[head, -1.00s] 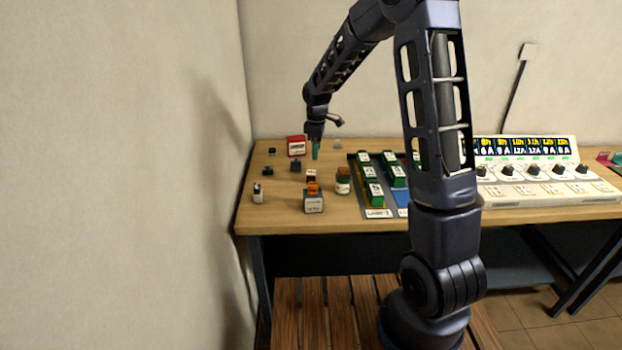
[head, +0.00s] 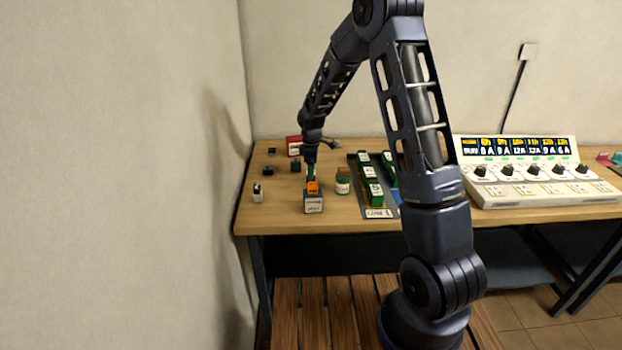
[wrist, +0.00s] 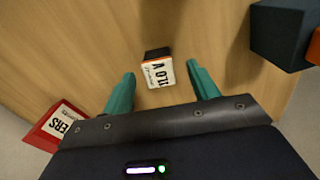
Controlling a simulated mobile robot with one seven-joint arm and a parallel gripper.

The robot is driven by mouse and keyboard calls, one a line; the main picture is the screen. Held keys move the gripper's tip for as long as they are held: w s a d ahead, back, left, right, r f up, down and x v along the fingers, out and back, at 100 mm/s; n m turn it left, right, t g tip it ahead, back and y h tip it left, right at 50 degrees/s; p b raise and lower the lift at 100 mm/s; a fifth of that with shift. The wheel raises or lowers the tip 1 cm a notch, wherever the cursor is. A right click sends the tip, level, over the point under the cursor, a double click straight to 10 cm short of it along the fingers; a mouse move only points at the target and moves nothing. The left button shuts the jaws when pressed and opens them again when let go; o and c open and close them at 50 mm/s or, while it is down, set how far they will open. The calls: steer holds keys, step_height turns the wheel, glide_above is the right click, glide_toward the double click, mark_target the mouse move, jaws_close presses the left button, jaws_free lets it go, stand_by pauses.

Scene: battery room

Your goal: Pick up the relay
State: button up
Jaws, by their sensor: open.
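A small block with a white lettered label, an orange edge and a dark side, likely the relay (wrist: 158,70), lies on the wooden table in the wrist view. Its lettering is only partly readable. My gripper (wrist: 161,82) is open, with one teal finger to each side of the block and gaps between. The block sits around the fingertips' line, and I cannot tell the height left above the table. In the head view my gripper (head: 311,172) points down just behind an orange-topped box and hides the block.
The orange-topped dark box (head: 314,203) stands close in front of my gripper; it also shows in the wrist view (wrist: 283,35). A red box (wrist: 60,126) is behind. Small dark parts (head: 268,170) lie left.

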steer(key=shift+f, duration=2)
steer(key=c, duration=1.1)
steer(key=shift+w+a+r, duration=0.1)
steer(key=shift+r, duration=0.05)
